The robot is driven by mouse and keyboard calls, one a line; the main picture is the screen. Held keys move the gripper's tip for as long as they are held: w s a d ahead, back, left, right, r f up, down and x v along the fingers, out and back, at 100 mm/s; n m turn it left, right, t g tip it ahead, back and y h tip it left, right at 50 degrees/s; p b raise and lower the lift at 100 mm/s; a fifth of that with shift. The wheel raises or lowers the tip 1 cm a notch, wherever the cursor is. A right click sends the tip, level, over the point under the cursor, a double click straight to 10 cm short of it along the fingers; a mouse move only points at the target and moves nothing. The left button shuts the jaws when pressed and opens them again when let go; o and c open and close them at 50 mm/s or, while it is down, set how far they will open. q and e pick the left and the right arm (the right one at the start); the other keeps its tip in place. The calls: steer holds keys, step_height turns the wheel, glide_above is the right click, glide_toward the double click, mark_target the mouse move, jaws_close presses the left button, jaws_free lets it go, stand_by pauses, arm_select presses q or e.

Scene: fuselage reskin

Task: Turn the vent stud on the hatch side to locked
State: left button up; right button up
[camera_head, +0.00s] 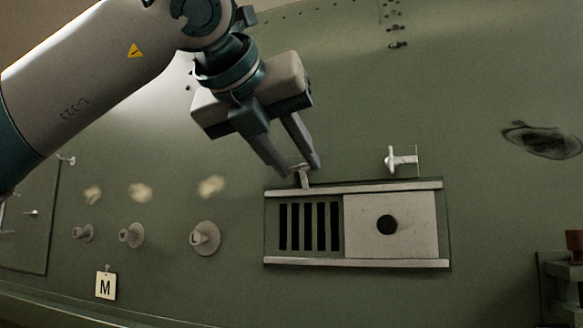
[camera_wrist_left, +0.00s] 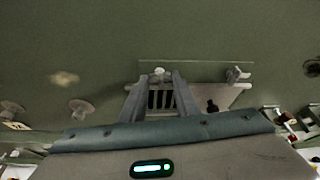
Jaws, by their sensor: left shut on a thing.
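The vent (camera_head: 356,261) is a framed panel on the green fuselage wall, with dark slots at its left and a pale plate with a black knob (camera_head: 387,225) at its right. A small pale vent stud (camera_head: 304,181) stands at its upper left edge, on the side toward the hatch. My left gripper (camera_head: 299,167) reaches down from above and is shut on this stud, whose pale head also shows between the fingertips in the left wrist view (camera_wrist_left: 160,73). The fingers partly hide its handle. A second stud (camera_head: 403,161) sits above the vent's right part, free. My right gripper is not in view.
Three round knobs (camera_head: 205,238) stick out of the wall left of the vent, above a tag marked M (camera_head: 105,286). A hatch panel (camera_head: 28,225) is at the far left. A dark scuffed patch (camera_head: 542,140) is at the right, above a rack edge (camera_head: 562,285).

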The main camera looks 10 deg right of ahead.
arm_select(q)
steer(key=shift+d+m+y, duration=0.1)
steer(key=shift+m+y, duration=0.4)
steer(key=shift+m, duration=0.2)
steer(key=shift+b, duration=0.3)
steer(key=o, duration=0.8)
steer(key=shift+c, duration=0.2)
steer(key=shift+s, duration=0.2)
